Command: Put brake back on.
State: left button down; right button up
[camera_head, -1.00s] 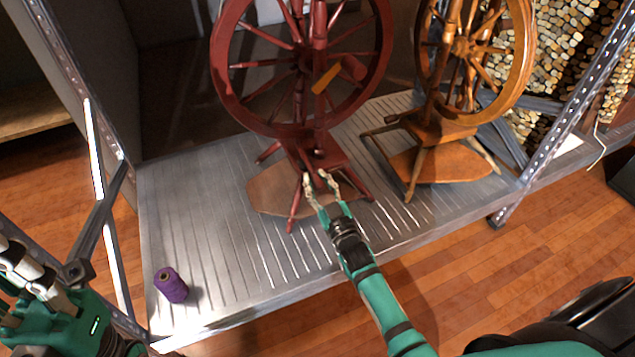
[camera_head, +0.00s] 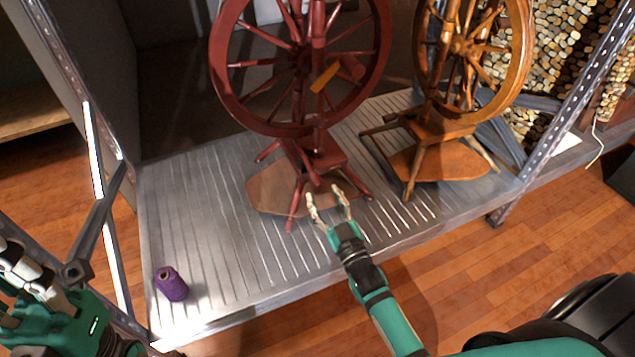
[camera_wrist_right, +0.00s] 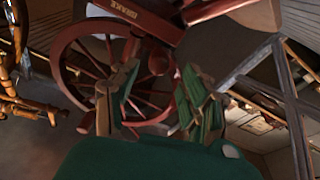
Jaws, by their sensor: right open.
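The dark red spinning wheel (camera_head: 303,62) stands upright on the metal shelf. In the right wrist view a red beam of it carries a pale BRAKE label (camera_wrist_right: 125,12). An orange-brown piece (camera_head: 326,77) sits across the wheel's right side in the head view; I cannot tell whether it is the brake. My right gripper (camera_head: 325,192) is open and empty, just in front of the red base; it also shows in the wrist view (camera_wrist_right: 152,95) with a gap between its fingers. My left gripper (camera_head: 25,268) is at the lower left, away from the wheel, partly cut off.
A lighter brown spinning wheel (camera_head: 465,50) stands to the right on the same shelf (camera_head: 235,240). A purple spool (camera_head: 171,284) stands at the shelf's front left. Metal posts (camera_head: 555,115) rise at both sides.

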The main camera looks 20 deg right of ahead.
jog(key=s+f, duration=0.1)
jog(key=s, duration=0.5)
jog(key=shift+d, duration=0.4)
